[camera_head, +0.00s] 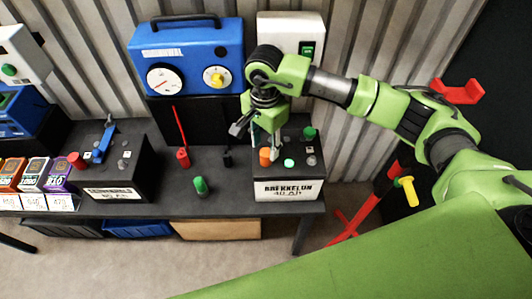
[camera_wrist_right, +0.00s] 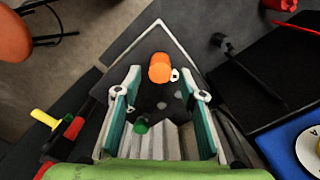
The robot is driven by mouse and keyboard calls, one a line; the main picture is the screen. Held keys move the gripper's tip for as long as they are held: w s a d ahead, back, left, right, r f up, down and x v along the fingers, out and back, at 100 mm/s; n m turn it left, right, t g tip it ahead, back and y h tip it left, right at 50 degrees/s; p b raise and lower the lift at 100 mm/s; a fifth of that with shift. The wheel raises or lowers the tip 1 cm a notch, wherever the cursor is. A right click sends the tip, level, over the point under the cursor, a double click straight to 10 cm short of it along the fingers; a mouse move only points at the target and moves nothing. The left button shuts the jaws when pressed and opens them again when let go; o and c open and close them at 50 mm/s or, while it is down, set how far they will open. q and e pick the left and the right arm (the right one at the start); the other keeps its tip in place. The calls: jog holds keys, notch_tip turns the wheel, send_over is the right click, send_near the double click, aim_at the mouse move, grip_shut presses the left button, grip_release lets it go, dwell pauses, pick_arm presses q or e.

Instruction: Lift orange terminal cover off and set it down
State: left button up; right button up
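The orange terminal cover (camera_head: 264,157) is a short cylinder on top of the right-hand black battery (camera_head: 288,184), near its front left corner. It also shows in the right wrist view (camera_wrist_right: 160,68), close to the fingertips. My right gripper (camera_head: 260,138) points down over this battery, with its fingers just above and around the level of the cover. In the wrist view its two teal-padded fingers (camera_wrist_right: 160,80) are spread apart. The cover lies between or just beyond their tips; I cannot tell whether they touch it. My left gripper is not in view.
A green cap (camera_head: 309,133) stands at the battery's back. A blue charger (camera_head: 187,57) is behind. Another battery (camera_head: 116,176) sits at left. Bench space between the batteries is partly free.

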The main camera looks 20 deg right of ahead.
aim_at(265, 152)
notch_tip(265, 152, down, 4)
jog(key=p, duration=0.2)
jog(key=shift+f+p, duration=0.1)
jog(key=shift+p, duration=0.2)
jog(key=shift+w+f, duration=0.1)
jog(key=shift+f, duration=0.3)
jog(key=shift+c, duration=0.5)
jog(key=c, duration=0.9)
